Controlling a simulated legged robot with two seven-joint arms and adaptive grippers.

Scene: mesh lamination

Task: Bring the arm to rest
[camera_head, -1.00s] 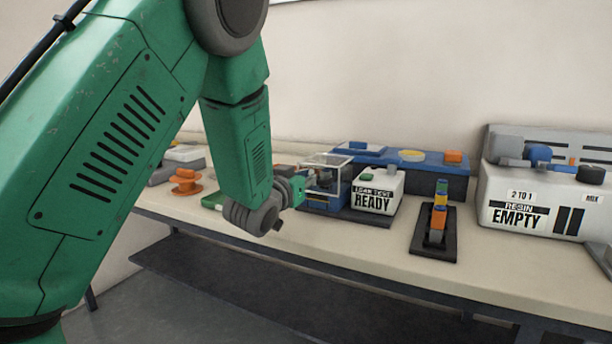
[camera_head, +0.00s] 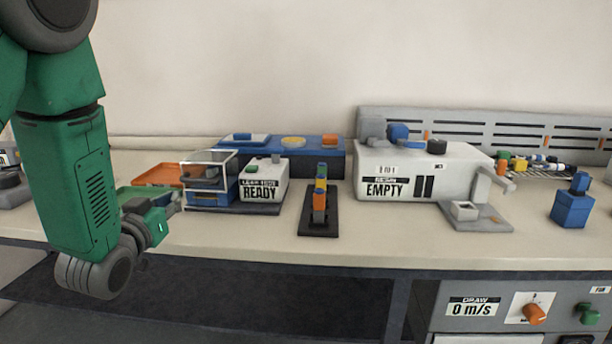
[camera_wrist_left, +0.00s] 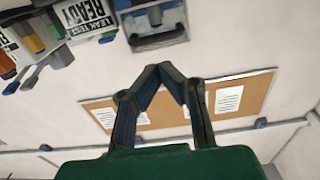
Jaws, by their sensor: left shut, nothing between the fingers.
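My left arm hangs at the left of the head view, in front of the bench. My left gripper (camera_head: 172,208) is partly hidden behind its own wrist and points away toward the clear-lidded blue box. In the left wrist view the dark fingers of this gripper (camera_wrist_left: 167,70) meet at their tips, shut and empty. The leak test box (camera_head: 264,185) marked READY stands right of it. Whether the gripper touches anything on the bench cannot be told. My right gripper is in neither view.
The bench top (camera_head: 250,232) holds a clear-lidded blue box (camera_head: 222,190), a black stand (camera_head: 318,215) with coloured blocks, a white resin machine (camera_head: 405,170) marked EMPTY and a blue block (camera_head: 572,208). A draw panel (camera_head: 480,307) reads 0 m/s. A cork board (camera_wrist_left: 160,112) shows in the wrist view.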

